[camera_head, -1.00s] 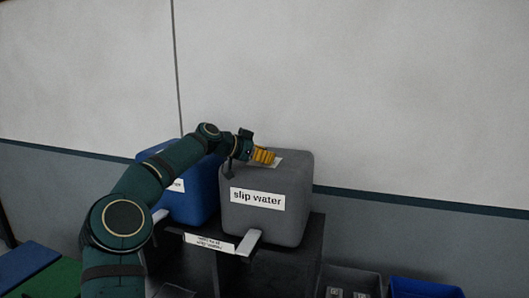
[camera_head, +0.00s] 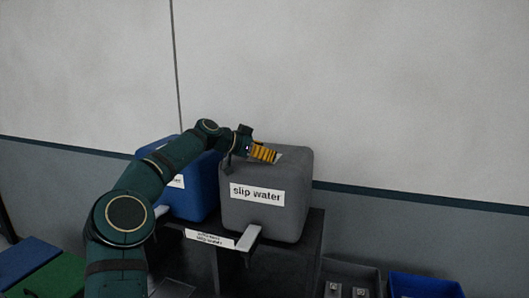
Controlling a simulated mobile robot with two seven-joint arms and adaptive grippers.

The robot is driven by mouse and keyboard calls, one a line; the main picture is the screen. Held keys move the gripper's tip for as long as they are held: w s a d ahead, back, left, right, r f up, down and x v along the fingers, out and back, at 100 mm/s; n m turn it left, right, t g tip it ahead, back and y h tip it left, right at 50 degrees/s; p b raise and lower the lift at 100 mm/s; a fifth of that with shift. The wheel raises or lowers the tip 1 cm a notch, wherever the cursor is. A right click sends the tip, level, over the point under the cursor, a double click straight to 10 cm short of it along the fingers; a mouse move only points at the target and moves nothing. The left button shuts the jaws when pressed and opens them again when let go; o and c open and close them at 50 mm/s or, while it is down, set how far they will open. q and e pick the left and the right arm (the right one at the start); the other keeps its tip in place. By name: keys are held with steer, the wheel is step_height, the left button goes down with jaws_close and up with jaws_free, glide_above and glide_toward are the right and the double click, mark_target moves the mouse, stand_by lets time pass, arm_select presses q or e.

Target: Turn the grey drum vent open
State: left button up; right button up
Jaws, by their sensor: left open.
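The grey drum (camera_head: 278,215) stands on a dark stand, with a white "slip water" label on its front. My left gripper (camera_head: 264,155) has yellow fingers and is at the top of the grey drum, near its left rear part. It is open. A pale patch (camera_head: 279,158) on the drum's top shows just beyond the fingertips. I cannot make out the vent; it is hidden by the gripper or too small to tell. Whether the fingers touch the drum cannot be told. My right gripper is not in view.
A blue drum (camera_head: 198,192) stands left of the grey one, partly behind my left arm. The dark stand (camera_head: 308,246) has pale spouts or brackets and a label at its front. A grey bin (camera_head: 352,275) and a blue bin (camera_head: 426,286) are low at right. A wall stands behind.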

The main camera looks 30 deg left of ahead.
arm_select(q)
steer(key=v, duration=1.2)
steer(key=shift+c, duration=0.2)
